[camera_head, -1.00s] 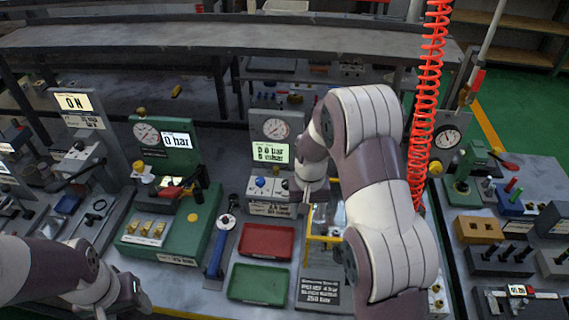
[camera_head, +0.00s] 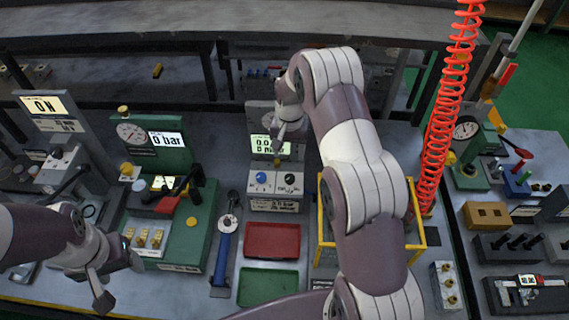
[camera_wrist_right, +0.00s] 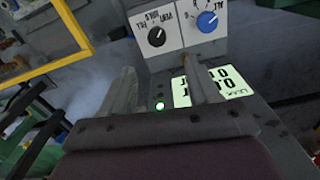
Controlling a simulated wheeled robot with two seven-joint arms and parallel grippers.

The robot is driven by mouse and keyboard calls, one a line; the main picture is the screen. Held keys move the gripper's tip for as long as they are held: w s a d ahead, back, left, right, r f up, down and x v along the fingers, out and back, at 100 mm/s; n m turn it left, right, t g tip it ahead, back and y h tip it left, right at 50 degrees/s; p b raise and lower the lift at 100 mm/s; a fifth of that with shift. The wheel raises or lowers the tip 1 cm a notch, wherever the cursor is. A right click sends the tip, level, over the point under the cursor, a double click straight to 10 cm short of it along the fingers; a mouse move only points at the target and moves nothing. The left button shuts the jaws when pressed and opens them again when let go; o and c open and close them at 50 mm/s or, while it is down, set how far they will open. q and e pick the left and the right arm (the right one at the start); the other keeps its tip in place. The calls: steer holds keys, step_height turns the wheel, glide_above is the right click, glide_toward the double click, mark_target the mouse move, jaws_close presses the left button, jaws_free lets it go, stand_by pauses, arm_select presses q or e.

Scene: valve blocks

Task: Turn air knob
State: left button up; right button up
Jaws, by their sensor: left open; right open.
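The valve block (camera_head: 275,204) stands in the middle of the bench. It has a blue knob (camera_head: 261,177) at left and a black knob (camera_head: 290,179) at right. In the right wrist view the blue knob (camera_wrist_right: 207,22) and the black knob (camera_wrist_right: 156,37) show upside down, with nothing gripping them. A lit green display (camera_head: 262,146), showing zeros, stands behind them under a gauge partly hidden by my arm. My right gripper (camera_head: 278,142) is open and empty in front of the display, above the knobs. My left gripper (camera_head: 104,285) is open and empty at the front left.
A yellow frame (camera_head: 323,225) stands right of the block. Red (camera_head: 272,240) and green (camera_head: 268,287) trays lie in front. A green gauge unit (camera_head: 160,146) stands left. A red coiled hose (camera_head: 440,130) hangs at right.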

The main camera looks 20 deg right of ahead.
steer(key=p, duration=0.3)
glide_above(290, 177)
steer(key=f, duration=0.6)
steer(key=shift+s, duration=0.35)
steer(key=f, duration=0.2)
steer(key=w+f, duration=0.1)
steer(key=f, duration=0.1)
steer(key=shift+f, duration=0.35)
steer(key=shift+s, duration=0.3)
arm_select(q)
steer(key=r, duration=0.4)
steer(key=shift+s+r, duration=0.1)
steer(key=shift+s, duration=0.3)
arm_select(e)
steer(key=shift+w, duration=0.1)
steer(key=c, duration=1)
